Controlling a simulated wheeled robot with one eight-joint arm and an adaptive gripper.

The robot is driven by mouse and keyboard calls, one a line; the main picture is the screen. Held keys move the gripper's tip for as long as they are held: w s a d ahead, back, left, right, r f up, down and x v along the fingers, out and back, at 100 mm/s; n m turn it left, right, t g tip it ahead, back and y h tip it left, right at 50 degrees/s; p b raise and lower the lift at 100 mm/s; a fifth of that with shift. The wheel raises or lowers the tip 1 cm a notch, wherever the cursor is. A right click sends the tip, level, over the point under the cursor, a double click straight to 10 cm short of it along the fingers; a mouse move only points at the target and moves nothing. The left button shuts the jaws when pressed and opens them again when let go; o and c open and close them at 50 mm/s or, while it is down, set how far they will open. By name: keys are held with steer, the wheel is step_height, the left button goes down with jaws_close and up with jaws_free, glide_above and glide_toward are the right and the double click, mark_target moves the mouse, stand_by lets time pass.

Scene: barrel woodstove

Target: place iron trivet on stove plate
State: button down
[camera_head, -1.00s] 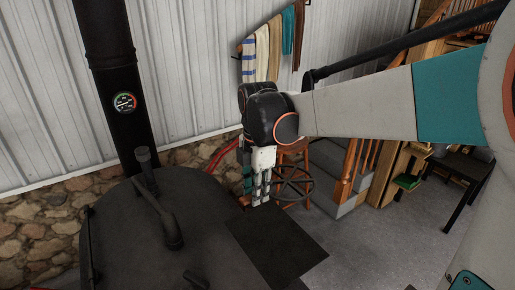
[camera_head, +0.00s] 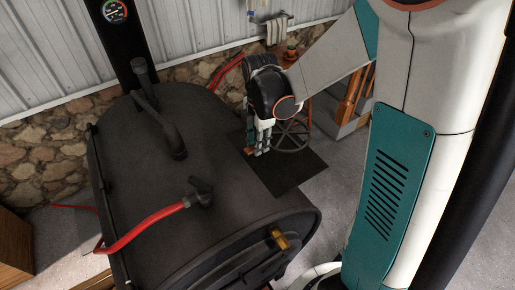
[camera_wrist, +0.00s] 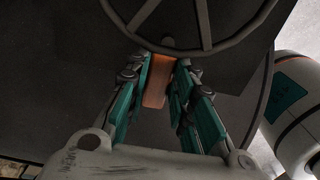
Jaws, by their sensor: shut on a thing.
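The iron trivet is a dark round ring with spokes (camera_head: 292,135) and a wooden handle (camera_wrist: 157,82). My gripper (camera_head: 258,148) is shut on that handle in the head view. In the wrist view, the handle is between my gripper's fingers (camera_wrist: 160,85) and part of the ring (camera_wrist: 205,25) shows beyond them. The stove plate (camera_head: 296,176) is a flat black sheet at the right side of the barrel stove. In the head view the trivet overlaps the plate's far edge. I cannot tell how high it is above the plate.
The dark barrel stove (camera_head: 225,130) fills the left, with a stovepipe (camera_head: 128,50). Behind are a stone wall base (camera_head: 50,150) and a small plant pot (camera_head: 291,52). Grey floor (camera_head: 335,205) is open right of the plate.

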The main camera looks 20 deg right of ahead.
mark_target(258, 158)
steer(key=shift+f, duration=1.75)
steer(key=shift+f+b, duration=0.2)
steer(key=shift+b, duration=0.2)
steer(key=c, duration=1.4)
jaws_free()
steer(key=shift+o, duration=0.2)
steer(key=shift+r, duration=0.1)
